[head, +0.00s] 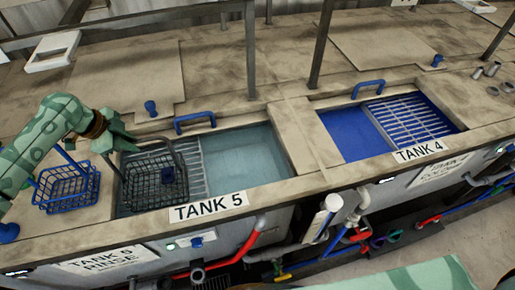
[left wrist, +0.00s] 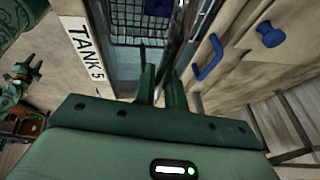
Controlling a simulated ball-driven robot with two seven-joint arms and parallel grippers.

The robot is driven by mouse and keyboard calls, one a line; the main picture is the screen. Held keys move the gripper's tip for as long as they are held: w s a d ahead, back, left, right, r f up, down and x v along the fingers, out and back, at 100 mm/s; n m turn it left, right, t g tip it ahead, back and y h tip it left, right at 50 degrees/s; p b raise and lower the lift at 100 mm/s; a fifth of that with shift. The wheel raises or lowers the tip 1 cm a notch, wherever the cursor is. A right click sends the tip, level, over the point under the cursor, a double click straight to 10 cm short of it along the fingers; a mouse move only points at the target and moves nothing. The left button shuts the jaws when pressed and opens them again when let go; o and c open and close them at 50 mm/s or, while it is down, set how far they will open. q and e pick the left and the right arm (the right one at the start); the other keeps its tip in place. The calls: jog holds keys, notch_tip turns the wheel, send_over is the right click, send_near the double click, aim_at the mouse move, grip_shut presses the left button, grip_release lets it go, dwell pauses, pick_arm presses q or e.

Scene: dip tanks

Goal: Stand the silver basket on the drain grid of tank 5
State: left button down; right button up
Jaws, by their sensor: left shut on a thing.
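The silver basket (head: 155,187), a dark grey wire basket with a blue tag, is over the left part of tank 5 (head: 250,160). The drain grid (head: 191,160) of pale bars shows beside and behind it; I cannot tell whether the basket touches it. My left gripper (head: 127,143) is shut on the basket's raised handle. In the left wrist view the basket (left wrist: 135,20) shows beyond the fingers (left wrist: 160,97). My right gripper (left wrist: 27,72) seems to show at the left of that view, too small to read its jaws.
A blue wire basket (head: 67,188) stands on the deck left of tank 5. Tank 4 (head: 350,133), with blue liquid and its own grid, lies to the right. A blue handle (head: 195,120) and upright posts (head: 250,50) stand behind. Pipes run below the front edge.

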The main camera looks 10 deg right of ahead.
pick_arm(q)
jog(key=shift+r, duration=0.1)
jog(key=shift+f, duration=0.55)
jog(key=c, duration=1.4)
grip_release()
jog(key=shift+o, duration=0.2)
jog(key=shift+f, duration=0.1)
